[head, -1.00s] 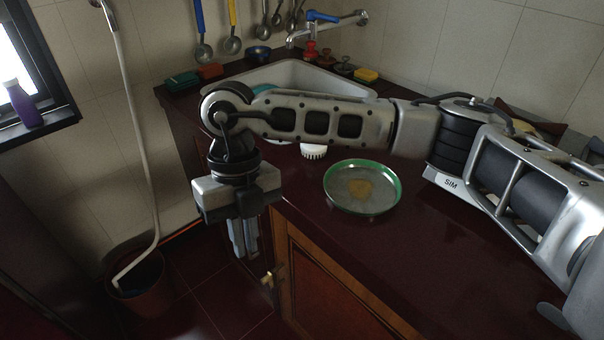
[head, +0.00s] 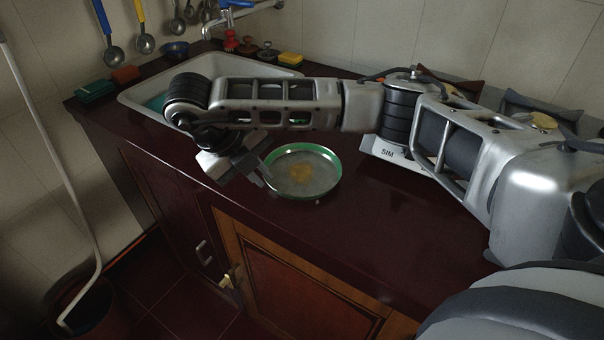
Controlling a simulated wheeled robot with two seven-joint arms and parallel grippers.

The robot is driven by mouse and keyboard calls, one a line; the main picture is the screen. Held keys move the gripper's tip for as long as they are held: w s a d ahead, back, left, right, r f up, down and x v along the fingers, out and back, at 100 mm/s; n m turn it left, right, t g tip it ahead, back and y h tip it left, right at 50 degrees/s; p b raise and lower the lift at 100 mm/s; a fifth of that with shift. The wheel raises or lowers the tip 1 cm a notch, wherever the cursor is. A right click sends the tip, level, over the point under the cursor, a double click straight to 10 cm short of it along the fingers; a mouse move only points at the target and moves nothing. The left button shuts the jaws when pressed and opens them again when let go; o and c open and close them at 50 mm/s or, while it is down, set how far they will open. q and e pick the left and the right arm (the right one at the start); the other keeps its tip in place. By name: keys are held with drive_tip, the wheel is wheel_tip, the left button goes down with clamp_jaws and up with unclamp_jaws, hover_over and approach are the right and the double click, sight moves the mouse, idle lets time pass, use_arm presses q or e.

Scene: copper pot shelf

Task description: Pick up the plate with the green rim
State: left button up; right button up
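The plate with the green rim (head: 318,187) lies flat on the dark red counter, right of my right gripper. It has a grey inside with a yellowish patch in the middle. My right gripper (head: 264,176) is tilted, with its fingers pointing at the plate's left edge. The fingertips are very close to the rim; I cannot tell whether they touch it. The fingers are small and dark here, so their opening is unclear. My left gripper is not in view.
A sink (head: 150,97) is behind my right arm. A yellow sponge (head: 290,59) and red-handled items (head: 231,40) stand at the back. A stove (head: 540,118) is at the right. The counter (head: 370,235) in front of the plate is clear.

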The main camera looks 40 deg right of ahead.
sight(274, 188)
drive_tip(key=shift+p+x, duration=0.55)
drive_tip(key=shift+x, duration=2.1)
drive_tip(key=shift+r, duration=0.1)
clamp_jaws()
